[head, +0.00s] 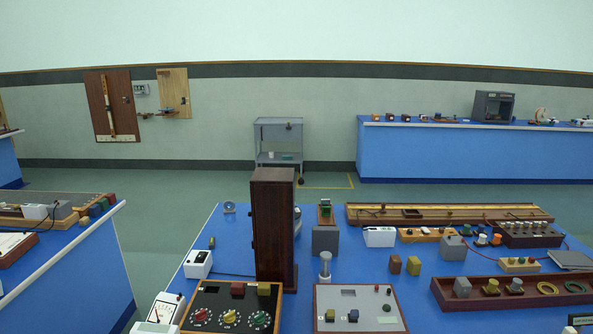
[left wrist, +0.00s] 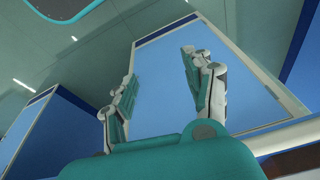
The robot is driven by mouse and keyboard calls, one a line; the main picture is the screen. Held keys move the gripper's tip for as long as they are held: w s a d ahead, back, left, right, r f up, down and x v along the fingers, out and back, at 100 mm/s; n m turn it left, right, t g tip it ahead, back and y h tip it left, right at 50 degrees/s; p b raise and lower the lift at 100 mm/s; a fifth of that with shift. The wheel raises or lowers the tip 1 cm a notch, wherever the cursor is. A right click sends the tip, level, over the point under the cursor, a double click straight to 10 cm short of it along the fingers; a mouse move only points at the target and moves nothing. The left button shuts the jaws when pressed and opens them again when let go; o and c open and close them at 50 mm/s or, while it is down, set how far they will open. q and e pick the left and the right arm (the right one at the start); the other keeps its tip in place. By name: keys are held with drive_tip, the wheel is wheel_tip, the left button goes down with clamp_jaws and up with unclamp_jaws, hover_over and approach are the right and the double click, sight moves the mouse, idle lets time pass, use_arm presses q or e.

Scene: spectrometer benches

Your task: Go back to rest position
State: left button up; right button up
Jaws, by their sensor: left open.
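My left gripper (left wrist: 160,88) shows in the left wrist view with its two fingers spread apart and nothing between them. Behind the fingers I see the blue side panel of a bench (left wrist: 165,60), apart from the gripper as far as I can tell. Neither gripper shows in the head view. My right gripper is in neither view.
A blue bench (head: 370,265) with a tall dark wooden box (head: 274,228), a black dial box (head: 232,310) and wooden trays stands in front. Another bench (head: 70,265) is at the left. Green floor (head: 160,230) lies between them. A grey trolley (head: 278,135) stands at the far wall.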

use_arm(q)
drive_tip(key=s+f+g, duration=0.1)
drive_tip(key=s+f, duration=0.2)
drive_tip(key=f, duration=0.6)
drive_tip(key=s+f, duration=0.4)
drive_tip(key=f, duration=0.5)
drive_tip(key=s+a+f, duration=0.3)
drive_tip(key=s+f, duration=0.7)
drive_tip(key=s, duration=0.2)
drive_tip(key=shift+s+a+g, duration=0.15)
drive_tip(key=shift+s+g, duration=0.1)
drive_tip(key=shift+g, duration=0.15)
